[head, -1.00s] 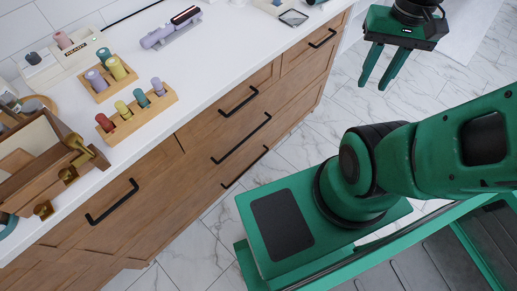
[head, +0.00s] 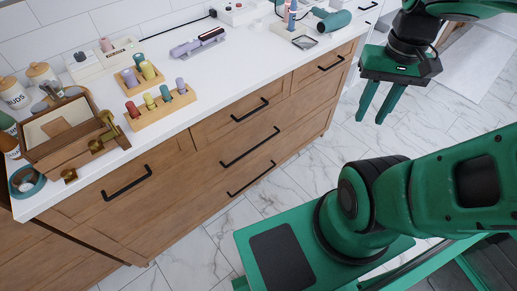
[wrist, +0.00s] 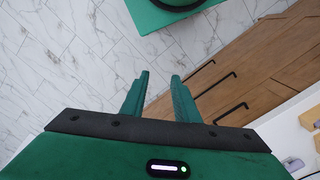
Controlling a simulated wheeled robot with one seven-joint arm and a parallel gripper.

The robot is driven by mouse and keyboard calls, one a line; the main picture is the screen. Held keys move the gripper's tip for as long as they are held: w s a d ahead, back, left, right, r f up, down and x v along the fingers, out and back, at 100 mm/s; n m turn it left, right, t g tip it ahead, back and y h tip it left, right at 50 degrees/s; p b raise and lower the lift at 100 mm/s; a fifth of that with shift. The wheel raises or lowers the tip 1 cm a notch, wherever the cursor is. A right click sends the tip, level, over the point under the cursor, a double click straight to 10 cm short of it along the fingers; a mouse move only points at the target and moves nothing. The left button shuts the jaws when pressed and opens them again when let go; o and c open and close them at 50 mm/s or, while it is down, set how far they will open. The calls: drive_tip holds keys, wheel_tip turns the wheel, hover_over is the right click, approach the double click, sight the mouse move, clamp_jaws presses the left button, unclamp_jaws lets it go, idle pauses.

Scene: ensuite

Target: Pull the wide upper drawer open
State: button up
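The brown wooden cabinet has two smaller drawers in its right top row and two wide drawers stacked below them. The upper wide drawer (head: 290,130) is shut, with a black bar handle (head: 250,146). The lower wide drawer's handle (head: 252,178) lies beneath it. My gripper (head: 373,120) is open and empty, its fingers pointing down over the floor, right of the cabinet front and apart from it. In the wrist view, the open fingers (wrist: 160,75) have only floor tile between them, with several black handles to their right.
A left drawer with its own handle (head: 127,183) is also shut. The white countertop (head: 225,80) carries a wooden box (head: 60,128), peg racks (head: 160,107), a purple tool (head: 198,42) and a green hair dryer (head: 333,20). The marble floor (head: 310,160) before the drawers is clear.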

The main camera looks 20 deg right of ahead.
drive_tip(key=w+d+f+n+g+y, duration=0.1)
drive_tip(key=w+d+f+n+y, duration=0.1)
drive_tip(key=w+f, duration=0.7)
drive_tip(key=w+a+f+y, duration=0.1)
drive_tip(key=w+f+y, duration=0.2)
drive_tip(key=w+f, duration=0.5)
drive_tip(key=w+f+y, duration=0.4)
drive_tip(key=w+f, duration=0.1)
drive_tip(key=f, duration=0.8)
drive_tip(key=w+a+f+m+t+y, duration=0.1)
drive_tip(key=w+a+f+t+y, duration=0.2)
drive_tip(key=f, duration=0.4)
drive_tip(key=w+a+f+m+t+y, duration=0.1)
drive_tip(key=a+f+m+t+y, duration=0.15)
drive_tip(key=f+t, duration=0.35)
drive_tip(key=x, duration=1.1)
drive_tip(key=shift+s+a+f+n+g, duration=0.2)
drive_tip(key=shift+a+f+n+g, duration=0.1)
drive_tip(key=shift+f+n, duration=0.1)
clamp_jaws()
